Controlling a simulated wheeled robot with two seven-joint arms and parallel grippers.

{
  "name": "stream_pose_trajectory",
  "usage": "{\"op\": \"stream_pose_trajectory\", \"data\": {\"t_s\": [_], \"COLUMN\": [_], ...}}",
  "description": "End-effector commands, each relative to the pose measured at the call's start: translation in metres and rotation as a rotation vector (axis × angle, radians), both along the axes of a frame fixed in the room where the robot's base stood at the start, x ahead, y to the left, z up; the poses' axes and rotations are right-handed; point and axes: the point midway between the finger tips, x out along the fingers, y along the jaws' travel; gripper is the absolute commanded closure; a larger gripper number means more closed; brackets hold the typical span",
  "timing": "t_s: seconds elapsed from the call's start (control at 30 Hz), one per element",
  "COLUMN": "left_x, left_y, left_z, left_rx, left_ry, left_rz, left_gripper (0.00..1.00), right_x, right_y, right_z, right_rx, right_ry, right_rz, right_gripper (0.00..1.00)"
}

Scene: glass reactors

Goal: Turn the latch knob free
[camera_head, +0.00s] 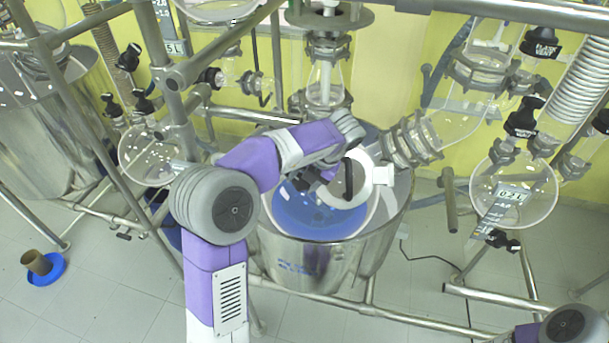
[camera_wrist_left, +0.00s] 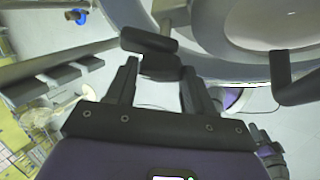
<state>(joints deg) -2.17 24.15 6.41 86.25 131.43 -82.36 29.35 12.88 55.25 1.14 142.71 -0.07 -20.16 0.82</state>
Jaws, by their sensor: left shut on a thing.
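My left gripper (camera_head: 314,178) reaches over the open mouth of the steel reactor vessel (camera_head: 330,262) in the head view, and my own arm partly hides it. In the left wrist view, my left gripper (camera_wrist_left: 160,75) has its two dark fingers on either side of a black latch knob (camera_wrist_left: 149,42) and is shut on it. The knob sits beside the rim of a round pale lid or ring (camera_wrist_left: 220,45). A second black handle (camera_wrist_left: 294,85) stands to the right in that view, clear of the fingers. Only links of my right arm show in the head view; its gripper is out of frame.
The vessel holds blue liquid (camera_head: 315,215). Glassware surrounds it: a round flask (camera_head: 513,190) at right, another flask (camera_head: 150,158) at left, and steel frame tubes. A blue dish with a brown cup (camera_head: 38,262) lies on the floor at left.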

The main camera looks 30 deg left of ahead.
Motion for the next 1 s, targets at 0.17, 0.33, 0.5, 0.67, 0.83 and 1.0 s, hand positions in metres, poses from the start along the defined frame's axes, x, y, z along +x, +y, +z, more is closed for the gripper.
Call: {"op": "stream_pose_trajectory", "data": {"t_s": [0.17, 0.33, 0.5, 0.67, 0.83, 1.0], "left_x": [-0.0006, -0.0009, -0.0013, -0.0016, -0.0015, -0.0014], "left_y": [0.0024, 0.0035, 0.0041, 0.0042, 0.0041, 0.0038], "left_z": [0.0013, 0.0013, 0.0012, 0.0012, 0.0009, 0.0008], "left_rx": [-0.102, -0.186, -0.249, -0.289, -0.31, -0.318], "left_ry": [-0.07, -0.125, -0.166, -0.192, -0.206, -0.21], "left_rz": [0.105, 0.189, 0.252, 0.292, 0.312, 0.319], "left_gripper": [0.78, 0.78, 0.78, 0.78, 0.78, 0.78], "right_x": [0.0, -0.0001, -0.0001, -0.0001, -0.0001, 0.0], "right_y": [0.0, 0.0, 0.0, 0.0, -0.0001, 0.0], "right_z": [0.0014, 0.0013, 0.0013, 0.0013, 0.0014, 0.0014], "right_rx": [0.0, 0.0, 0.0, 0.0, 0.0, 0.0], "right_ry": [0.0, 0.0, 0.0, 0.0, 0.0, 0.0], "right_rz": [0.0, 0.0, 0.0, 0.0, 0.0, 0.0], "right_gripper": [0.3, 0.3, 0.3, 0.3, 0.3, 0.3]}}
